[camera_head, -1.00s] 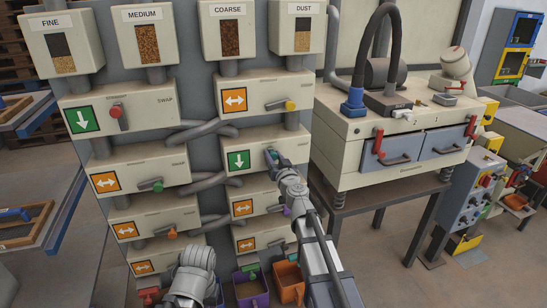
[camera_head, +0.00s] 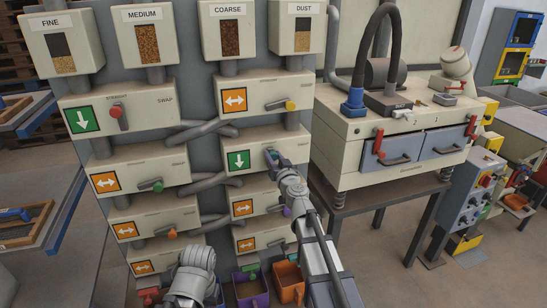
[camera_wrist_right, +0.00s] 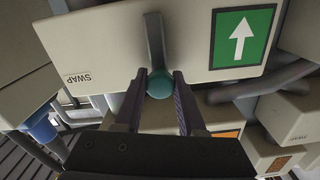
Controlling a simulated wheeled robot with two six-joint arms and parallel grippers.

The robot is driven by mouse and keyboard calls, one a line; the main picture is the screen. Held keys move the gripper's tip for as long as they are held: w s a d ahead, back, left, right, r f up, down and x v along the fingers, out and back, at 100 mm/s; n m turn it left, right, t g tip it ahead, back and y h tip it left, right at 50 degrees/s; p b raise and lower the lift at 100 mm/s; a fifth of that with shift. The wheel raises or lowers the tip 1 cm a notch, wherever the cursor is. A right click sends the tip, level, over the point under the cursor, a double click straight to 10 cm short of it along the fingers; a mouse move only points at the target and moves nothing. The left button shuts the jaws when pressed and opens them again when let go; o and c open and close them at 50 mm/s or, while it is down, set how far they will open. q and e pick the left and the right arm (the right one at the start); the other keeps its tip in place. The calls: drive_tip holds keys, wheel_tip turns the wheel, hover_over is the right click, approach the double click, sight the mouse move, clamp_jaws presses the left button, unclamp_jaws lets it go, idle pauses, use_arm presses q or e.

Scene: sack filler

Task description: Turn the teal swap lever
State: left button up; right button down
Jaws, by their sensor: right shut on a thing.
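The teal swap lever (camera_wrist_right: 155,45) is on the front of a cream box (camera_wrist_right: 120,52), beside a green sign with a white arrow (camera_wrist_right: 243,35). In the wrist view its round teal knob (camera_wrist_right: 160,83) sits between the fingertips of my right gripper (camera_wrist_right: 160,86), which is shut on it. In the head view the lever (camera_head: 270,154) is partly covered by my right gripper (camera_head: 274,158), and the green sign (camera_head: 238,161) with a downward arrow is left of it. My left arm shows at the bottom, but its gripper is not visible.
Other cream boxes carry a red lever (camera_head: 116,112), a yellow-knobbed lever (camera_head: 289,106) and a green-knobbed lever (camera_head: 157,185). Grey pipes (camera_head: 211,130) link the boxes. Bins, one orange (camera_head: 290,285), stand below. A cream machine (camera_head: 350,150) stands close on the right.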

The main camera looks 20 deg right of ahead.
drive_tip(key=shift+d, duration=0.1)
idle(0.3)
drive_tip(key=d+m, duration=0.1)
drive_tip(key=m, duration=0.2)
drive_tip(key=shift+d+f+m+b, duration=0.2)
drive_tip(key=shift+d+m+b, duration=0.1)
drive_tip(key=shift+d+m, duration=0.1)
drive_tip(key=shift+d+f+m+b, duration=0.6)
drive_tip(key=shift+f+m+b, duration=0.1)
drive_tip(key=shift+m, duration=1.3)
drive_tip(key=shift+d+f+m+b, duration=0.55)
drive_tip(key=shift+f+m+b, duration=0.2)
drive_tip(key=shift+m, duration=1.25)
drive_tip(key=shift+d+f+m+b, duration=0.6)
drive_tip(key=shift+f+m+b, duration=0.1)
drive_tip(key=shift+m, duration=1.3)
drive_tip(key=c, duration=0.5)
unclamp_jaws()
